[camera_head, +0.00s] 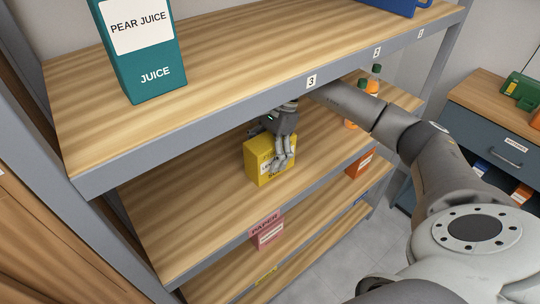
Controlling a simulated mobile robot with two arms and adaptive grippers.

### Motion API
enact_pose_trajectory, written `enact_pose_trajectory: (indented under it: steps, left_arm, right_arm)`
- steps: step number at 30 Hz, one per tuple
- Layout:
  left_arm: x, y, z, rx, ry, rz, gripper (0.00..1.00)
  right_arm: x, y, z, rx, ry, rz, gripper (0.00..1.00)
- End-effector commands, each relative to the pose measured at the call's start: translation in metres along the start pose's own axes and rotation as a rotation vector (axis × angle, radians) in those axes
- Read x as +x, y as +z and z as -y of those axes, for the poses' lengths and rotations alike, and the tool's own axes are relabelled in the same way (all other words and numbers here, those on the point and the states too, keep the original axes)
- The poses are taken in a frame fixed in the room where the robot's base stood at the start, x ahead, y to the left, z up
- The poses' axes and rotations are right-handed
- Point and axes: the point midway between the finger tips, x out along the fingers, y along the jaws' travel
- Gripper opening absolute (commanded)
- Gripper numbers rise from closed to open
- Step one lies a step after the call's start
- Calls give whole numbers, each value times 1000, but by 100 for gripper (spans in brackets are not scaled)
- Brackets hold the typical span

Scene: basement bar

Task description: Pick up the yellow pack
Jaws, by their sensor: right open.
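The yellow pack (262,169) stands upright on the second shelf from the top, with a pale label on its front face. My right gripper (281,163) is at the front right of the pack, with its fingers pointing down and covering part of its front. The gripper is open. I cannot tell whether the fingers touch the pack. My right arm reaches in from the right, under the top shelf. My left gripper is not in view.
The top shelf (225,75) overhangs the pack and bears a teal pear juice carton (142,62). Orange bottles (373,80) stand further right. A drawer cabinet (500,139) stands at the right.

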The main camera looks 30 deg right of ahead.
Motion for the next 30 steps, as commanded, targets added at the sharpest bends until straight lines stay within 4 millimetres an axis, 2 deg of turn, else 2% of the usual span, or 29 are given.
enact_pose_trajectory:
  steps: [9,24,30]
  left_arm:
    - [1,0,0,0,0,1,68]
    - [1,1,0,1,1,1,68]
    - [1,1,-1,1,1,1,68]
  right_arm:
    - [0,0,0,0,0,0,83]
    - [2,0,-1,0,3,1,20]
    - [3,0,-1,0,6,1,17]
